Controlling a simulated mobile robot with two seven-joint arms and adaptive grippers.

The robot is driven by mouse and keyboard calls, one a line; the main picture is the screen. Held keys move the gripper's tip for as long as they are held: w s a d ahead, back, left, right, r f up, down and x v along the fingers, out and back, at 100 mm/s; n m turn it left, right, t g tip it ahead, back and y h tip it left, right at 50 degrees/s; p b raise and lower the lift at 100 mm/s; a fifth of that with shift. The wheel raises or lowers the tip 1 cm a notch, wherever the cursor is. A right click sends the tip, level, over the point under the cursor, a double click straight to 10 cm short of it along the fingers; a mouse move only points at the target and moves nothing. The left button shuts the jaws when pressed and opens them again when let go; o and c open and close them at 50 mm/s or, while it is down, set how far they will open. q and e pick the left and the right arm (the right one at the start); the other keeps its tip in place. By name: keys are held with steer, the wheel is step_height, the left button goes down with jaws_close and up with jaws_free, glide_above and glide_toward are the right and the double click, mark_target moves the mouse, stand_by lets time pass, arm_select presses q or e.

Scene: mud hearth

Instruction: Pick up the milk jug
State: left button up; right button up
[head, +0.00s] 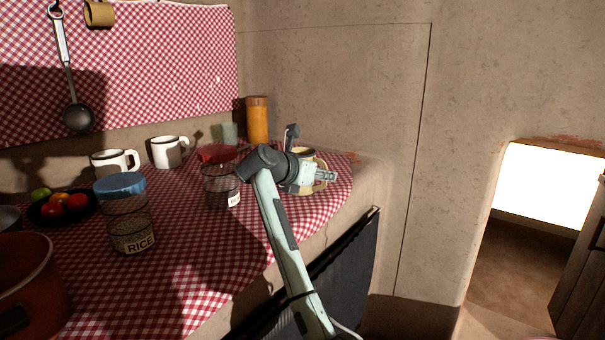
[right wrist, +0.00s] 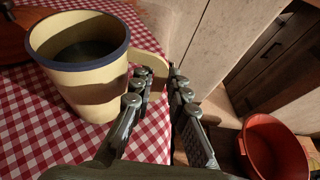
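The milk jug (right wrist: 84,68) is cream with a dark blue rim and stands upright on the checked cloth in the right wrist view. Its handle (right wrist: 147,57) points toward my right gripper. In the head view the jug (head: 320,159) is near the far right edge of the counter, partly hidden behind my right gripper (head: 331,176). In the right wrist view the fingers of my right gripper (right wrist: 161,77) are close together, with the handle between their tips. My left gripper is not in view.
A jar with a red lid (head: 217,154), a rice jar (head: 127,222), two white mugs (head: 168,152) and an orange canister (head: 257,120) stand on the counter. A wall (head: 345,90) rises behind the jug. A red bucket (right wrist: 272,148) is below on the floor.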

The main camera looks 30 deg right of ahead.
steer(key=shift+w+d+f, duration=0.1)
steer(key=shift+w+d, duration=0.05)
steer(key=shift+d, duration=0.1)
steer(key=c, duration=0.4)
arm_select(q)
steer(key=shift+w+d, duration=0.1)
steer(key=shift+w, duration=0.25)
arm_select(e)
jaws_close()
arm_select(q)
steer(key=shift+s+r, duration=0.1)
arm_select(e)
steer(key=shift+r, duration=0.2)
steer(key=shift+r, duration=0.65)
step_height(320, 180, up, 2)
steer(key=shift+r, duration=0.15)
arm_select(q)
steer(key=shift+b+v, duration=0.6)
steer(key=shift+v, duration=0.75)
arm_select(e)
steer(key=w+r+v, duration=0.2)
steer(key=v, duration=1.1)
steer(key=shift+w+a, duration=0.15)
steer(key=shift+w, duration=0.15)
